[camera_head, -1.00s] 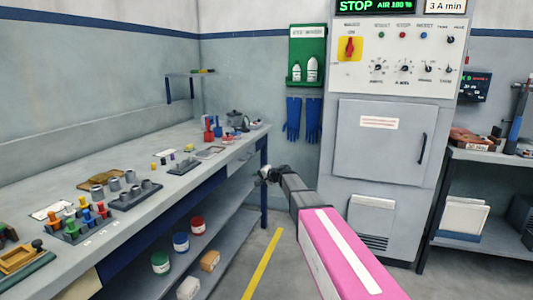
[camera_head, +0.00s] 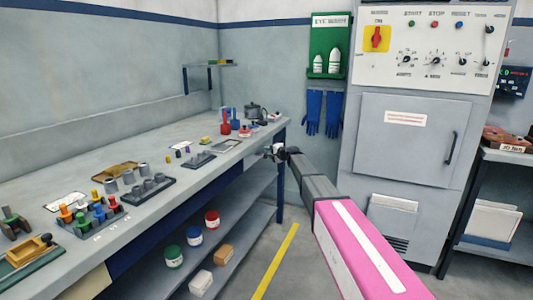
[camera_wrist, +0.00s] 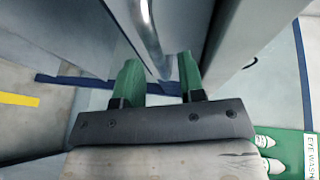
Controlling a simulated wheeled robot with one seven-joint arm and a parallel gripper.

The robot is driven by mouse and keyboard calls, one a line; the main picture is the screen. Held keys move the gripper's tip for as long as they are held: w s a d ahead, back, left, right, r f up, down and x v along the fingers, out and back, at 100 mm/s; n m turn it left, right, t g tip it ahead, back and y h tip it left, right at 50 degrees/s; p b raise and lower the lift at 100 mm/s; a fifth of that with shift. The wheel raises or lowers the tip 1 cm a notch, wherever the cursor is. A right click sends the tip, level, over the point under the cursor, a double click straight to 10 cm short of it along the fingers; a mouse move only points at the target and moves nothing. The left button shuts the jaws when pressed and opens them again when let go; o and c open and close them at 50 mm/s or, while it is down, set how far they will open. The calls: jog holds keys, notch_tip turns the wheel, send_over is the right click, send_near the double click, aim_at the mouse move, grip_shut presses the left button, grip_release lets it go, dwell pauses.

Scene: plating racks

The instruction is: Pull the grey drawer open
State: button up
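The grey drawer (camera_head: 254,156) is in the front of the long workbench, near its far right end, and looks closed. My gripper (camera_head: 273,152) is at the drawer's front in the head view, small and partly hiding it. In the wrist view my gripper (camera_wrist: 160,78) has two green fingers spread apart. A shiny metal bar handle (camera_wrist: 148,30) runs down into the gap between them, with space visible beside it. I cannot tell whether either finger touches the bar.
The workbench (camera_head: 190,135) carries several coloured pegs, grey cylinders and trays. Tubs and blocks stand on its lower shelf (camera_head: 235,262). A grey machine cabinet (camera_head: 405,160) stands to the right. The floor with a yellow line (camera_head: 275,262) is clear between them.

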jog(key=shift+x, duration=1.25)
jog(key=shift+s, duration=0.1)
grip_shut()
jog(key=shift+d, duration=0.1)
jog(key=s+d, duration=0.4)
jog(key=d, duration=0.8)
jog(key=s+d, duration=0.5)
jog(key=d, duration=0.8)
jog(key=shift+s+d, duration=0.1)
grip_release()
jog(key=v, duration=1)
jog(key=shift+s+d, duration=0.25)
jog(key=shift+d, duration=0.05)
